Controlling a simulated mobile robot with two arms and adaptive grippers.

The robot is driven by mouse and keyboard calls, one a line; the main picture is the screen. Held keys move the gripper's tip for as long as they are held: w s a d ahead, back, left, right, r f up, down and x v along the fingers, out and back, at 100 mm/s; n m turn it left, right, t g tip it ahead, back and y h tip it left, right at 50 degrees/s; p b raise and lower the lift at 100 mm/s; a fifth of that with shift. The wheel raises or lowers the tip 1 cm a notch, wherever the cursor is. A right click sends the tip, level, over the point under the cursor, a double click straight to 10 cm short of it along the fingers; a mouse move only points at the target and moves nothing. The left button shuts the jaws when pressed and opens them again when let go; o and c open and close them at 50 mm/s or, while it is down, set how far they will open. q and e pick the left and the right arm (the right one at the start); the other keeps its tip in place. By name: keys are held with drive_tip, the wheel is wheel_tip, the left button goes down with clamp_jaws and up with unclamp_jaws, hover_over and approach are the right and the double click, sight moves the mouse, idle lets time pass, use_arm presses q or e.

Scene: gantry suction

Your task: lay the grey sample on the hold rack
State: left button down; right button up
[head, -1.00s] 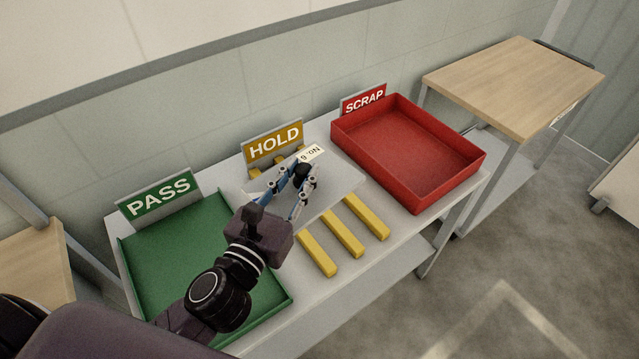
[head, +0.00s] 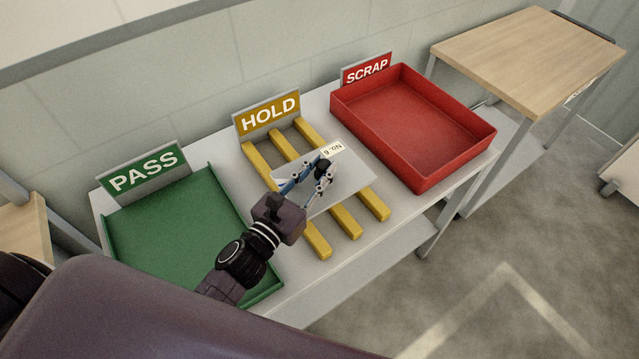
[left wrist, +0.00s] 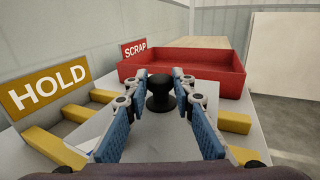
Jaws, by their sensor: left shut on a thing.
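The grey sample (head: 352,182) is a flat light grey plate with a black knob and a white "No.6" label. My left gripper (head: 322,174) is shut on its knob. The left wrist view shows the knob (left wrist: 160,92) between the blue finger pads, with the plate (left wrist: 165,140) below. The hold rack is three yellow bars (head: 262,165) on the table in front of the HOLD sign (head: 269,113). The plate is over the middle of the bars and hides part of them. I cannot tell whether it touches them. My right gripper is not in view.
A green PASS tray (head: 176,235) stands left of the rack, partly behind my left arm. A red SCRAP tray (head: 415,182) stands to the right, close to the plate. Both ends of the yellow bars are bare. A wood-topped table (head: 525,65) is at the far right.

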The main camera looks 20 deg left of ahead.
use_arm(q)
drive_tip(key=shift+f, duration=0.4)
wheel_tip(320, 180, down, 3)
drive_tip(key=shift+f+b, duration=0.2)
drive_tip(key=shift+b, duration=0.2)
drive_tip(key=shift+f, duration=0.3)
drive_tip(key=c, duration=1.6)
unclamp_jaws()
drive_tip(key=shift+s+r, duration=0.1)
drive_tip(key=shift+r, duration=0.05)
